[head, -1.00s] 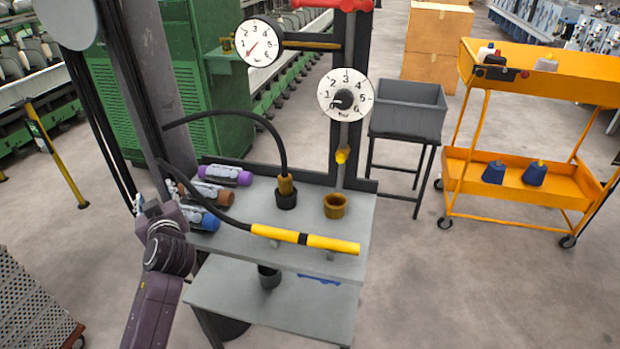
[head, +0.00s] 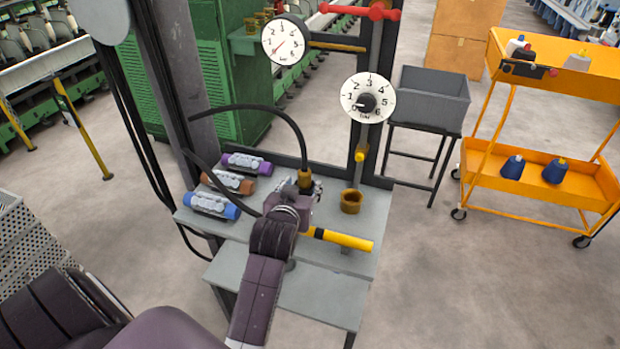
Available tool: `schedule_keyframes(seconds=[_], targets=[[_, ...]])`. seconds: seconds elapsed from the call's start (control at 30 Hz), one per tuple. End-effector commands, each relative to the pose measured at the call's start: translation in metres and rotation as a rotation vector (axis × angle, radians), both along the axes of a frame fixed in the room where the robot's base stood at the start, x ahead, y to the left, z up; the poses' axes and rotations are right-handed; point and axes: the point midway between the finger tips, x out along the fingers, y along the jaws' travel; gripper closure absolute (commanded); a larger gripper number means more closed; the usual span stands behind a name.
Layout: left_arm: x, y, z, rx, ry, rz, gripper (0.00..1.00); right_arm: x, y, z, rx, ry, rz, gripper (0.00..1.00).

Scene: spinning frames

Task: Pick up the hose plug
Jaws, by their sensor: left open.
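The hose plug (head: 304,178) is a brass-coloured fitting on the end of a curved black hose. It stands upright on the grey bench (head: 335,215), and its lower part is hidden by my gripper. My left gripper (head: 301,187) is open, with its fingers close around the plug's lower part. I cannot tell whether they touch it. An empty brass socket (head: 350,201) stands to the right of the plug. My right gripper is not in view.
A yellow-and-black wand (head: 345,239) lies along the bench front, partly behind my arm. Three capped cylinders, purple (head: 246,163), brown (head: 228,181) and blue (head: 211,205), lie at left. A dial (head: 367,98) stands behind. An orange cart (head: 540,180) is at right.

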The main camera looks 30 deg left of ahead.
Motion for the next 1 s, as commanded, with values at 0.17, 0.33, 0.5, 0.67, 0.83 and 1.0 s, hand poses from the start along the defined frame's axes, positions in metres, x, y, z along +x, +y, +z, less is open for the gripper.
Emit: schedule_keyframes(seconds=[0.17, 0.33, 0.5, 0.67, 0.83, 1.0], targets=[[0.014, 0.007, -0.003, -0.001, 0.001, 0.0, 0.54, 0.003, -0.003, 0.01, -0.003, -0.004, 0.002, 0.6], [0.033, 0.016, -0.012, 0.0, 0.001, 0.0, 0.54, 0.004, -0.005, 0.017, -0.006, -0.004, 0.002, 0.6], [0.044, 0.02, -0.018, -0.002, 0.0, 0.001, 0.54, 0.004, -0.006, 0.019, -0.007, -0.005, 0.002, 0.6], [0.045, 0.021, -0.019, -0.002, -0.001, 0.001, 0.54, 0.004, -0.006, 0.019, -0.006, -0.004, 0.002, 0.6], [0.045, 0.021, -0.019, -0.002, -0.001, 0.001, 0.62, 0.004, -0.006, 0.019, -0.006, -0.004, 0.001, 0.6], [0.045, 0.021, -0.019, -0.002, -0.001, 0.001, 0.8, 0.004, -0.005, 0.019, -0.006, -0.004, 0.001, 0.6]])
